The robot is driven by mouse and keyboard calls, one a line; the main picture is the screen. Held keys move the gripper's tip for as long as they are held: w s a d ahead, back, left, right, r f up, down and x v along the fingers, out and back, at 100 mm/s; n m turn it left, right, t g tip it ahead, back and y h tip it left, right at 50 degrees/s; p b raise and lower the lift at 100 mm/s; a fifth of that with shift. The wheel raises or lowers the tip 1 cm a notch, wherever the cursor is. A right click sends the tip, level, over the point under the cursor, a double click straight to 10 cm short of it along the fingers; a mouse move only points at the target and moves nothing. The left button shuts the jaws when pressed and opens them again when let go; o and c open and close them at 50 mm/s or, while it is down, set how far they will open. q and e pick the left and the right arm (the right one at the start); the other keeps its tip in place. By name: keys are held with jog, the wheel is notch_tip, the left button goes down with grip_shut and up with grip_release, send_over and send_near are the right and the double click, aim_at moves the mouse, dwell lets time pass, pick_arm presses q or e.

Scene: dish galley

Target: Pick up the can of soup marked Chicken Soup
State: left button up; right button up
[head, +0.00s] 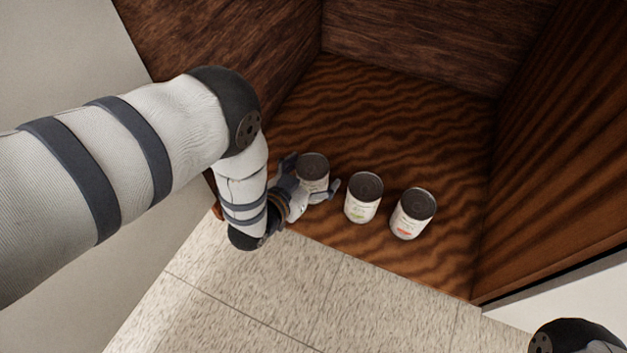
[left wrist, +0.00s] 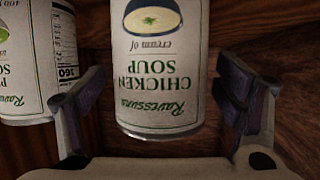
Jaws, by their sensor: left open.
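Three soup cans stand upright in a row on a wooden shelf floor in the head view. The leftmost can (head: 313,170) is between the open fingers of my left gripper (head: 310,185). In the left wrist view, the can between the fingers reads "Chicken Soup" (left wrist: 162,75), upside down in the picture. My left gripper (left wrist: 165,115) is open around this can, one finger on each side, with gaps visible on both sides. The middle can (head: 363,198) has a green mark on its label. The right can (head: 411,214) has a red mark.
Another can (left wrist: 28,60) shows at the left edge of the left wrist view, just beyond one finger. Wooden walls (head: 410,40) enclose the shelf at the back and sides. The shelf floor (head: 400,120) behind the cans is clear.

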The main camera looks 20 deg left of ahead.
pick_arm(q)
jog(key=shift+r, duration=0.1)
jog(key=c, duration=1.7)
